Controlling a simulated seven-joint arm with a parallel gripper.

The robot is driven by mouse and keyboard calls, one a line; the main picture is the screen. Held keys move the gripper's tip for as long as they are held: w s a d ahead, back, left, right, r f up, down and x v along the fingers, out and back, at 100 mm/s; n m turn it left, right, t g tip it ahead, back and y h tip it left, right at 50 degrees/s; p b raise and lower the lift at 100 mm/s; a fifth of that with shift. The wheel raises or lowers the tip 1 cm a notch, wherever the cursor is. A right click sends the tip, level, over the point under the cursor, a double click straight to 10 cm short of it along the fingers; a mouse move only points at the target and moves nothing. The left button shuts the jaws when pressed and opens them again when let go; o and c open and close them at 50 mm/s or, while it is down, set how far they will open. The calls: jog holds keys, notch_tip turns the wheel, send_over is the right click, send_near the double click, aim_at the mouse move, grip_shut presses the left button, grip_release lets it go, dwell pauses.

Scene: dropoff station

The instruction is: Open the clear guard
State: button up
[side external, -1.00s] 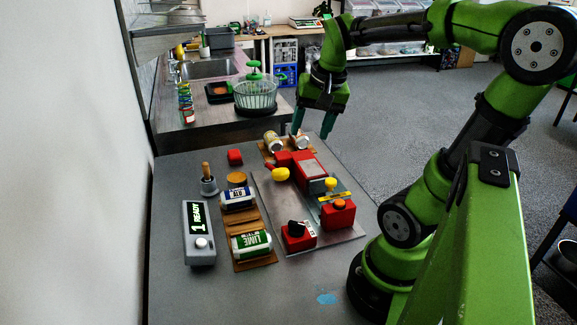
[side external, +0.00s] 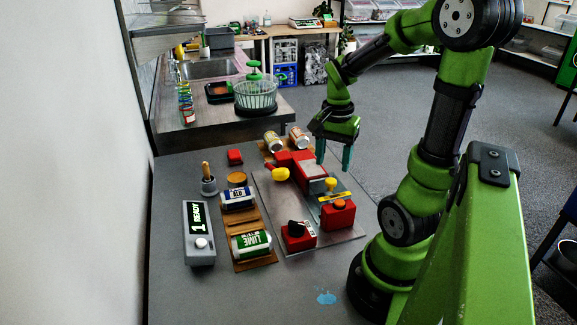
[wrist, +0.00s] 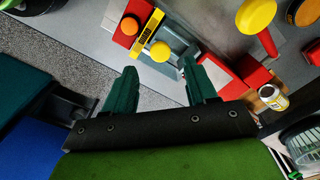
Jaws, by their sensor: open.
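The clear guard (side external: 316,186) is a see-through panel over the bed of the red-and-grey machine, hard to make out. A yellow knob (side external: 330,184) and a yellow labelled strip (side external: 337,197) are at its near side. In the wrist view the guard (wrist: 178,45) looks greyish, with the yellow knob (wrist: 160,51) just beyond the fingertips. My gripper (side external: 333,163) is above and behind the knob, fingers pointing down, apart from it. In the wrist view my gripper (wrist: 160,70) is open, with nothing between its green fingers.
A red box with an orange button (side external: 338,213) stands close to the knob. A yellow-ended red lever (side external: 281,174) is on the machine's left. A black-knobbed box (side external: 298,234), cans on wooden racks (side external: 251,243) and a display box (side external: 199,233) stand nearby. Table front is mostly clear.

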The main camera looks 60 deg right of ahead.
aim_at(331, 180)
jog(key=shift+f, duration=2.75)
grip_shut()
